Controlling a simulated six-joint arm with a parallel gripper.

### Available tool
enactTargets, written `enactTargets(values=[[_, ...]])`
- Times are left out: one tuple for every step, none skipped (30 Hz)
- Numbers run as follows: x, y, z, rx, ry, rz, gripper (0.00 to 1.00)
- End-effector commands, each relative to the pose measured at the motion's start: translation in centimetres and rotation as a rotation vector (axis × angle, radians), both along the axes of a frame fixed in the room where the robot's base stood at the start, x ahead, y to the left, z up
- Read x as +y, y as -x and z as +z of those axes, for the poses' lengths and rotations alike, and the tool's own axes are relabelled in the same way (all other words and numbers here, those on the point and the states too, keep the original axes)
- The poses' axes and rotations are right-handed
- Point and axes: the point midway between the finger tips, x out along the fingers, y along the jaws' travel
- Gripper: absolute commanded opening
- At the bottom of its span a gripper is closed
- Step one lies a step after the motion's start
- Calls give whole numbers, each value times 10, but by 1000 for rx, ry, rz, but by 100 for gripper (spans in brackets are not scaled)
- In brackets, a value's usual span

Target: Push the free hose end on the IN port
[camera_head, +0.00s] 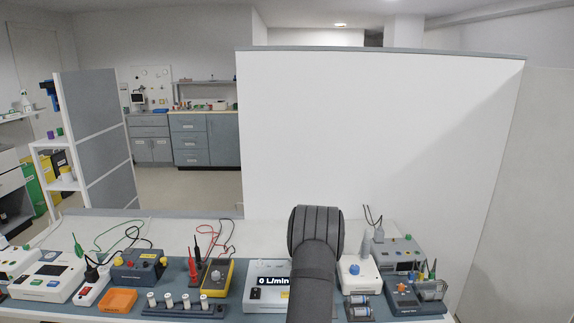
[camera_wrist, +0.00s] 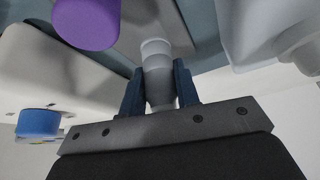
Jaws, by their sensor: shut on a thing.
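My gripper (camera_wrist: 158,82) is shut on a pale grey stepped tubular piece (camera_wrist: 156,50), which looks like the hose end, in the wrist view. Its two dark blue fingers grip the piece from both sides, and its wider rim points up in the picture. In the head view my arm hides the gripper and the held piece. A white device (camera_head: 258,298) with a "0 L/min" readout stands left of my arm, partly covered by it. I cannot make out the IN port in either view.
In the wrist view, a purple round part (camera_wrist: 87,20) is close at upper left, a blue knob (camera_wrist: 38,122) at lower left and a whitish translucent body (camera_wrist: 262,30) at upper right. A blue-knobbed white device (camera_head: 357,279) stands right of my arm. Several instruments crowd the bench.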

Motion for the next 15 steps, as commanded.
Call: enactTargets(values=[[0,0,1,-1,0,0,0],[0,0,2,-1,0,0,0],[0,0,2,-1,0,0,0],[0,0,2,-1,0,0,0],[0,0,2,-1,0,0,0],[0,0,3,-1,0,0,0],[0,0,3,-1,0,0,0],[0,0,4,-1,0,0,0],[0,0,5,-1,0,0,0],[0,0,6,-1,0,0,0],[0,0,7,-1,0,0,0],[0,0,9,-1,0,0,0],[0,0,10,-1,0,0,0],[0,0,11,-1,0,0,0],[0,0,12,-1,0,0,0]])
